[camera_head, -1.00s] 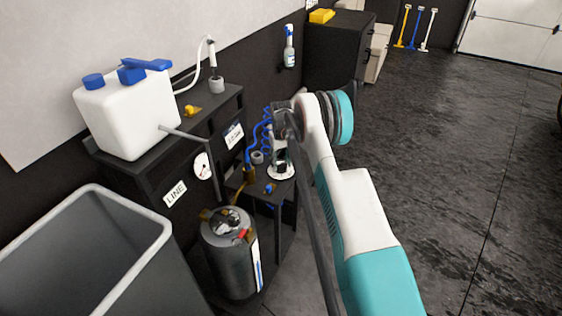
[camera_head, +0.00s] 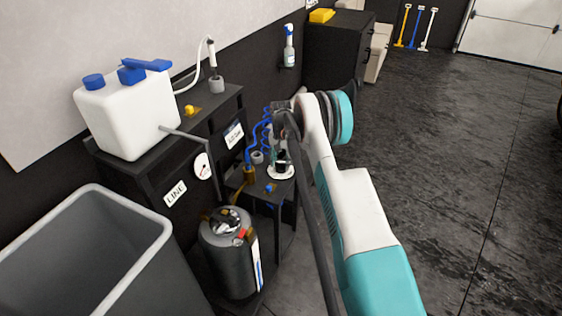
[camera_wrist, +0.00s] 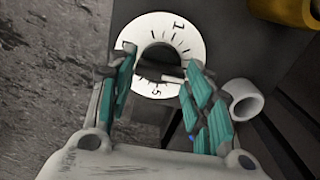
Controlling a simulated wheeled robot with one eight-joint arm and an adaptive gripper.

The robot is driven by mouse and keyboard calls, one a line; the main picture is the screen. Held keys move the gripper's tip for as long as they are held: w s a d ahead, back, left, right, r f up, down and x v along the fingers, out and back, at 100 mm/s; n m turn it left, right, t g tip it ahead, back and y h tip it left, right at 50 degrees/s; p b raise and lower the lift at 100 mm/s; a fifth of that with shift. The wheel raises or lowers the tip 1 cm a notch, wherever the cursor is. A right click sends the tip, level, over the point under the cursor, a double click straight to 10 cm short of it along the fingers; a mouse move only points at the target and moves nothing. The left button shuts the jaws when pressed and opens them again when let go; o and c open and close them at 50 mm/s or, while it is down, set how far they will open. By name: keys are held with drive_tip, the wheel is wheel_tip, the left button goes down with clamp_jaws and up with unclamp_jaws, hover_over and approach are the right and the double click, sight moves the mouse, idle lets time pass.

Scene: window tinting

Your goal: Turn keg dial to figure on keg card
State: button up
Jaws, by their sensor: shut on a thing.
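The dial is a white disc with black marks and a dark central knob. It shows in the wrist view (camera_wrist: 188,28) and on a small black stand in the head view (camera_head: 281,173). A "1" and a "5" can be made out on it; a light pointer-like bar lies by the knob. My gripper (camera_wrist: 159,62) has its teal fingers on either side of the knob, shut on it. The dark keg (camera_head: 229,255) stands below and left of the dial. A white card (camera_head: 233,135) is on the black shelf's front; its writing is too small to read.
A white jug with blue caps (camera_head: 130,112) stands on the shelf, above a round gauge (camera_head: 202,166) and a "LINE" label (camera_head: 175,193). A grey bin (camera_head: 90,250) is at lower left. A grey ring (camera_wrist: 243,101) sits near my right finger. Open floor lies right.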

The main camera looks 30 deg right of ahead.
sight(281, 163)
drive_tip(key=shift+m, duration=0.3)
drive_tip(key=o, duration=1)
drive_tip(key=shift+o, duration=0.2)
wheel_tip(281, 163, up, 12)
drive_tip(key=shift+r, duration=0.1)
idle(0.4)
